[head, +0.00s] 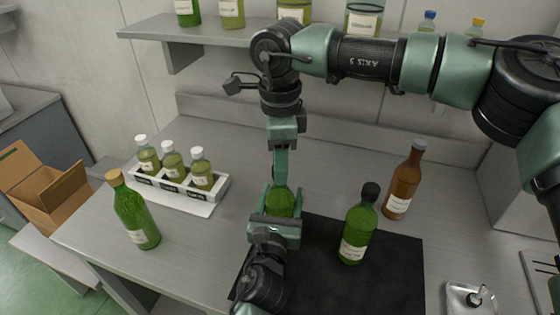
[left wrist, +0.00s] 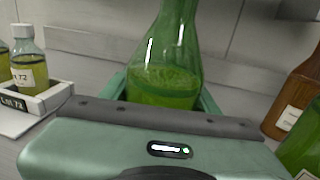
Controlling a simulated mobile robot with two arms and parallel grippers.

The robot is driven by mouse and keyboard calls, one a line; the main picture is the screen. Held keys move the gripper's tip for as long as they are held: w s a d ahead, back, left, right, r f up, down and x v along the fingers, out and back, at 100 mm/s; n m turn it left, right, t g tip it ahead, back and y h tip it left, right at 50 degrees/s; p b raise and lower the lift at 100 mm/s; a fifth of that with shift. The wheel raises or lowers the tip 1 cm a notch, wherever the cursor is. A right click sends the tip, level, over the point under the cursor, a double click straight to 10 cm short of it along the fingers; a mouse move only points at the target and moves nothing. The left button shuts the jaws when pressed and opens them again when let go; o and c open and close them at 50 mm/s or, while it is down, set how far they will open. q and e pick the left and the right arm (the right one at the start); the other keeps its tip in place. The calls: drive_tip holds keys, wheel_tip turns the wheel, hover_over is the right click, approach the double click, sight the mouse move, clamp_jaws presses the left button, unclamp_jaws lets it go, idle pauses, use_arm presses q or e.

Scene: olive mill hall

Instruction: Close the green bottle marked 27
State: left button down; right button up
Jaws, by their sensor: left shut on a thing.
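A green glass bottle (head: 281,203) stands upright over the left edge of the black mat. My left gripper (head: 275,226) is shut around its body. In the left wrist view the bottle (left wrist: 165,85) shows liquid inside and its neck runs out of the top of the picture. My right gripper (head: 281,172) points down directly above it and hides its neck and mouth. I cannot tell whether the right fingers are open or shut, or whether they hold a cap. No number 27 is readable on any bottle.
A black-capped green bottle (head: 357,228) and a brown bottle (head: 404,183) stand to the right. A cork-topped green bottle (head: 136,212) stands left, near a white rack (head: 222,188) of small bottles. A metal tray (head: 455,308) holding a small item is front right. A shelf (head: 210,33) hangs behind.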

clamp_jaws()
drive_tip(key=m, duration=0.5)
drive_tip(key=o, duration=0.6)
unclamp_jaws()
drive_tip(key=shift+o, duration=0.2)
drive_tip(key=shift+r, duration=0.1)
drive_tip(key=shift+r, duration=2.15)
drive_tip(key=shift+c, duration=0.4)
